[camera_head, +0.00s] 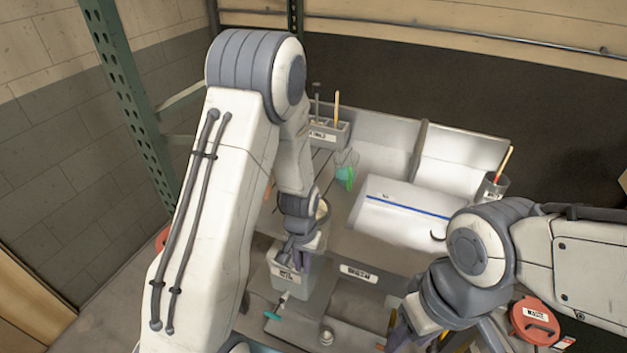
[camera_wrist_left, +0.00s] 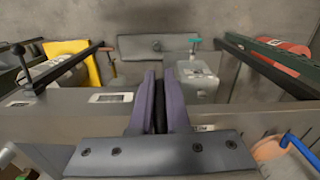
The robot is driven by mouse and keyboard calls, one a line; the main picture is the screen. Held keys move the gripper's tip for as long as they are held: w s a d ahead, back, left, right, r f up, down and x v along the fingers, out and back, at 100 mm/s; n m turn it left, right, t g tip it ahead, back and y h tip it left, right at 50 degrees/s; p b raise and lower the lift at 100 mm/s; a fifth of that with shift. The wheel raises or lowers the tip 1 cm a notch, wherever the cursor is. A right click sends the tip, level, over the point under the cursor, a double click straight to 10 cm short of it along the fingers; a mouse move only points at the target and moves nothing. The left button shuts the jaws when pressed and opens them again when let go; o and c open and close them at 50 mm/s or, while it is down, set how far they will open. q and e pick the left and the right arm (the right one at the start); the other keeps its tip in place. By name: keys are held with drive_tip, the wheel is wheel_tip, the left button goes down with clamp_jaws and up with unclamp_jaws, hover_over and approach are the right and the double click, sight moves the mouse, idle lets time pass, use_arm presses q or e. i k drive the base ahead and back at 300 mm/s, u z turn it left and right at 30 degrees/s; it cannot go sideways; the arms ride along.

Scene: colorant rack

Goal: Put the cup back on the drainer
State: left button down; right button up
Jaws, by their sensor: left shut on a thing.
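My left gripper (camera_head: 303,265) hangs by the front edge of the worktop, over a grey labelled bin (camera_head: 288,283). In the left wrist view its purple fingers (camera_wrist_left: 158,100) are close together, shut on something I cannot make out. I cannot identify a cup with certainty. A small green item (camera_head: 345,177) is on the worktop beside a thin wire frame (camera_head: 347,157), which may be the drainer. My right gripper (camera_head: 400,335) is at the bottom of the head view, partly cut off; its opening is unclear.
A grey caddy (camera_head: 328,133) stands at the back left, a grey pot with sticks (camera_head: 494,186) at the right. A red-lidded container (camera_head: 535,318) is at lower right. The wrist view shows a yellow item (camera_wrist_left: 75,55).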

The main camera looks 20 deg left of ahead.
sight(276, 213)
drive_tip(key=k, duration=0.45)
drive_tip(key=u, duration=0.8)
drive_tip(key=i, duration=1)
drive_tip(key=z, duration=0.3)
